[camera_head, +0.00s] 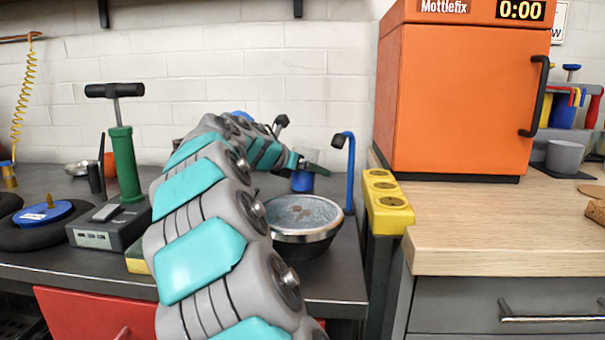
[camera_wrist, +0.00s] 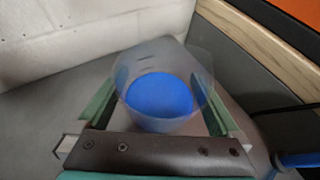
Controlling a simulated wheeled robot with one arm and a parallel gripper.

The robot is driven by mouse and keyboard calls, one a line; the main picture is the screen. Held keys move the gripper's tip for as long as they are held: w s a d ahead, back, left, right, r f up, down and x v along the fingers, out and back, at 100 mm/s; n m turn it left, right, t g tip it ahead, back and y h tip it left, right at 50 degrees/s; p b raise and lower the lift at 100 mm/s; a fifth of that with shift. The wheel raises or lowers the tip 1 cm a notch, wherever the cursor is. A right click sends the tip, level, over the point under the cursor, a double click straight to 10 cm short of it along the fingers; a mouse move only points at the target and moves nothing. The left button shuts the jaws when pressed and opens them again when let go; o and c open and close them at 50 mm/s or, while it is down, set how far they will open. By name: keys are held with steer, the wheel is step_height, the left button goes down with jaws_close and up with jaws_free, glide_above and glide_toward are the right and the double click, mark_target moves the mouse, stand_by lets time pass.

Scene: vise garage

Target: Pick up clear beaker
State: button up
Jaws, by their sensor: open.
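The clear beaker (camera_wrist: 165,85) holds something blue and stands upright on the dark bench top in the wrist view. In the head view its blue lower part (camera_head: 302,182) shows near the back wall, beyond my arm. My gripper (camera_wrist: 158,108) is open, with one green finger on each side of the beaker. I cannot tell whether either finger touches it. In the head view my gripper (camera_head: 306,164) is small and covers the upper part of the beaker.
A metal bowl (camera_head: 303,214) and a blue hooked stand (camera_head: 349,170) are close to the beaker. An orange oven (camera_head: 470,95) stands on the wooden counter (camera_head: 480,225) at right. A green pump (camera_head: 124,165) is at left. The white wall (camera_wrist: 70,40) rises behind.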

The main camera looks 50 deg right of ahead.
steer(key=shift+d+f, duration=0.15)
steer(key=shift+d, duration=0.15)
steer(key=c, duration=1.3)
steer(key=shift+c, duration=0.5)
steer(key=shift+a+r, duration=0.1)
steer(key=shift+r, duration=0.1)
